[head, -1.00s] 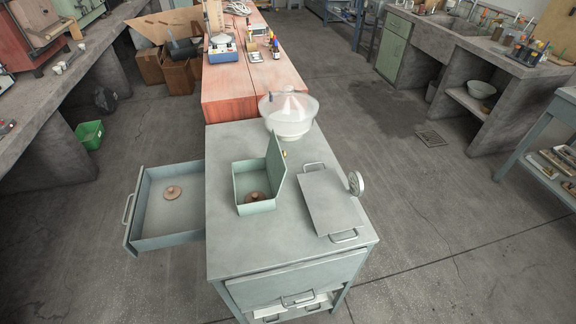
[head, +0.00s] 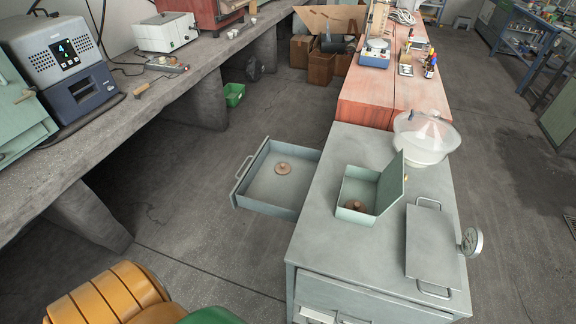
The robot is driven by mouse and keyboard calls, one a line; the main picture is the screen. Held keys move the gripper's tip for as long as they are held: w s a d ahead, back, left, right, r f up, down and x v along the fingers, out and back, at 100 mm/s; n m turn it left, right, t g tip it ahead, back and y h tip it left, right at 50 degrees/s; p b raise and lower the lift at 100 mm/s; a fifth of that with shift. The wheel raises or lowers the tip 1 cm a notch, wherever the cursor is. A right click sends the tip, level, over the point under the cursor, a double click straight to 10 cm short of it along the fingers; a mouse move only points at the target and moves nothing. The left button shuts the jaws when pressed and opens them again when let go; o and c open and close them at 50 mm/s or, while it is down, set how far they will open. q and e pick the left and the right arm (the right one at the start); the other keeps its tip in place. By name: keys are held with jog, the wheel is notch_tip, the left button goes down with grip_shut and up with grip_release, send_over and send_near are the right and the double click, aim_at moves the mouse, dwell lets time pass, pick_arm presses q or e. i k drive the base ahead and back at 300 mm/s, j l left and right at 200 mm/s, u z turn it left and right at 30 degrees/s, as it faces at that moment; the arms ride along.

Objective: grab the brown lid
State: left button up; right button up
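A small round brown lid with a knob (head: 283,168) lies flat in the open side drawer (head: 262,196), left of the grey cabinet top. A second brown, knobbed piece (head: 354,206) lies inside the green metal box (head: 357,187) on the cabinet; the box's hinged cover stands open on its right side. The box wall partly hides this second piece, so I cannot tell its full shape. Neither of my grippers shows in the head view, and nothing is seen touching either brown piece.
A flat grey plate with handles (head: 432,247) lies right of the box, beside a round dial (head: 471,242). Orange ribbed and green shapes, which I cannot identify, fill the bottom left edge. Floor left of the drawer is clear.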

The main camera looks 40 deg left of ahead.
aim_at(282, 168)
jog(key=i+j+z, duration=0.2)
jog(key=j, duration=0.3)
jog(key=j+z, duration=0.25)
jog(key=j, duration=0.25)
jog(key=j+z, duration=0.2)
jog(key=j, duration=0.3)
jog(key=k+j+z, duration=0.1)
jog(key=j+z, duration=0.15)
jog(key=j, duration=0.25)
jog(key=k+j+z, duration=0.2)
jog(key=j, duration=0.3)
jog(key=j+z, duration=0.25)
jog(key=j, duration=0.25)
jog(key=k+j+z, duration=0.2)
jog(key=j, duration=0.25)
jog(key=k+j+z, duration=0.25)
jog(key=j, duration=0.2)
jog(key=i+j, duration=0.05)
jog(key=i, duration=0.05)
